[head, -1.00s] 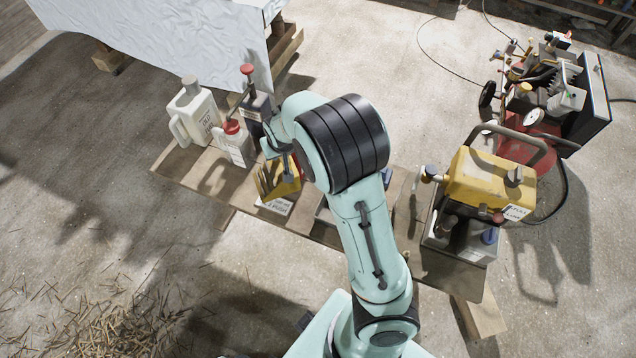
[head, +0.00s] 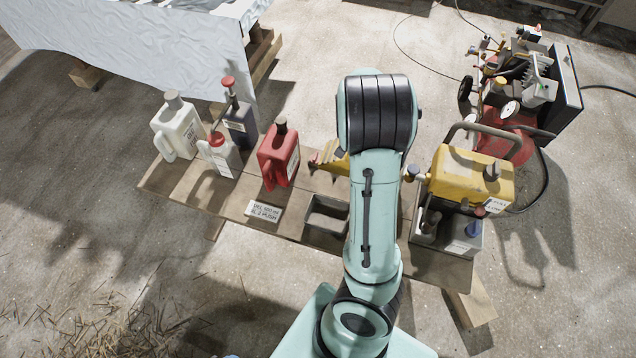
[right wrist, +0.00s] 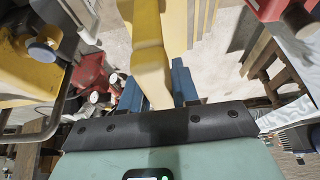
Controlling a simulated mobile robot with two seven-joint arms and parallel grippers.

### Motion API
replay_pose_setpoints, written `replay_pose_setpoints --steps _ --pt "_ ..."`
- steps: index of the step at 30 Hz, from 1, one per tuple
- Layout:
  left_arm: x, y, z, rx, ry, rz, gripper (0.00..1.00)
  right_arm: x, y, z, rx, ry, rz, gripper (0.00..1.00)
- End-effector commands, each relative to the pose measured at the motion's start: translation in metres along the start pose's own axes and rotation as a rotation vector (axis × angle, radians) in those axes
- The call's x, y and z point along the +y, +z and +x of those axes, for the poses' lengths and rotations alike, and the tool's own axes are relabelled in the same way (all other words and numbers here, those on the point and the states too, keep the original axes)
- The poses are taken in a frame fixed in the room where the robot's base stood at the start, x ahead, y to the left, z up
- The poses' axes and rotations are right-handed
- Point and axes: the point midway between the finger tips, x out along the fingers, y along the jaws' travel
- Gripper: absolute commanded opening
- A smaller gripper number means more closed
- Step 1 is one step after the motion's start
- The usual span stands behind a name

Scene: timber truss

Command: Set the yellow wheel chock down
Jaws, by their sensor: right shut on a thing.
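The yellow wheel chock (head: 335,162) shows in the head view just left of my right arm, above the plank shelf (head: 228,203) and right of the red jug; my arm hides part of it. In the right wrist view the chock (right wrist: 150,55) runs up between the blue fingers of my right gripper (right wrist: 158,88), which is shut on it. My arm hides that gripper in the head view. I cannot tell whether the chock touches the shelf. My left gripper is not in view.
A red jug (head: 278,155) stands left of the chock. A white label card (head: 264,211) and an open grey tray (head: 326,216) are in front. White jugs stand at the shelf's left end.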

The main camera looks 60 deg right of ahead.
Motion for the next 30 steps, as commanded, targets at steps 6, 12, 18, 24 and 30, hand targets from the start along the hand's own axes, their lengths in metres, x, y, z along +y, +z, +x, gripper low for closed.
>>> replay_pose_setpoints --steps 6,12,18,24,30 --pt "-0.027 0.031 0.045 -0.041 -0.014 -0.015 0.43 0.008 0.024 0.056 -0.002 0.013 -0.002 0.00" --pt "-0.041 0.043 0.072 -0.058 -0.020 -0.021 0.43 0.006 0.043 0.102 -0.002 0.010 -0.002 0.00" --pt "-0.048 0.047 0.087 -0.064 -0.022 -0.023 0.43 0.004 0.057 0.137 -0.001 0.006 -0.001 0.00" --pt "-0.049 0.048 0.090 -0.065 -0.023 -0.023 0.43 0.002 0.061 0.148 0.000 0.003 -0.002 0.00" --pt "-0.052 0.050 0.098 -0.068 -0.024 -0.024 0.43 0.004 0.071 0.170 -0.001 0.006 -0.002 0.00"
